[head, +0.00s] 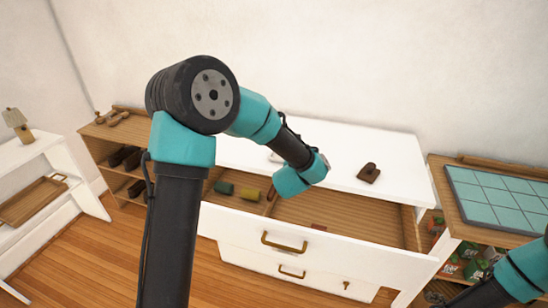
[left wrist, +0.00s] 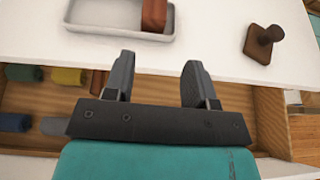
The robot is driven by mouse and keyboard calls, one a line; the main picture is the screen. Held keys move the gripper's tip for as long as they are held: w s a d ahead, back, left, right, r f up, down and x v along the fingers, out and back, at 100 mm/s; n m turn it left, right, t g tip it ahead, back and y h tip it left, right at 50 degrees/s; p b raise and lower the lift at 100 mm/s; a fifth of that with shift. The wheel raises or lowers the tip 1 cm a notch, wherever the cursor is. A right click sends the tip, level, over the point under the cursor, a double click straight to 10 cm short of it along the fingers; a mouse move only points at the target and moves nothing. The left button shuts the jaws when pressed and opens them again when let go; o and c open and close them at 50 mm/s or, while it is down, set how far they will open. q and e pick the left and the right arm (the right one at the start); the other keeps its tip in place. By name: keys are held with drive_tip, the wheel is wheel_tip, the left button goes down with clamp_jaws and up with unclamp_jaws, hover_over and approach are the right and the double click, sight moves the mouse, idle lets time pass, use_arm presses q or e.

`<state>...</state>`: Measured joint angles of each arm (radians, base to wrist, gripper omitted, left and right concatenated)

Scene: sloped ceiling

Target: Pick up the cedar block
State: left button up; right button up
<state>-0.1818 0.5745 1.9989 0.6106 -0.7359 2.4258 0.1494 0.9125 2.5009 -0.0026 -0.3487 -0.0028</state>
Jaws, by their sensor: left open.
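A reddish-brown block (left wrist: 155,15), which looks like the cedar block, sits in a shallow white tray (left wrist: 110,27) on the white dresser top. Its far end is cut off by the frame. My left gripper (left wrist: 160,62) is open and empty, with its fingers pointing toward the tray and apart from the block. In the head view my left arm covers the block and most of the tray (head: 273,157), and the left fingers are hidden. My right arm enters at the lower right of the head view, but its gripper is out of frame.
A dark brown knobbed piece (head: 368,173) stands on the dresser top, right of the tray. The open drawer (head: 345,220) below holds rolled cloths (head: 224,187) at its left; a small red-brown item (head: 318,227) shows at its front.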

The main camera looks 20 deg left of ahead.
use_arm(q)
drive_tip(key=shift+a+r, duration=0.1)
drive_tip(key=shift+a, duration=0.3)
drive_tip(key=x, duration=1.2)
drive_tip(key=shift+x, duration=2.7)
drive_tip(key=shift+s, duration=0.15)
drive_tip(key=c, duration=0.6)
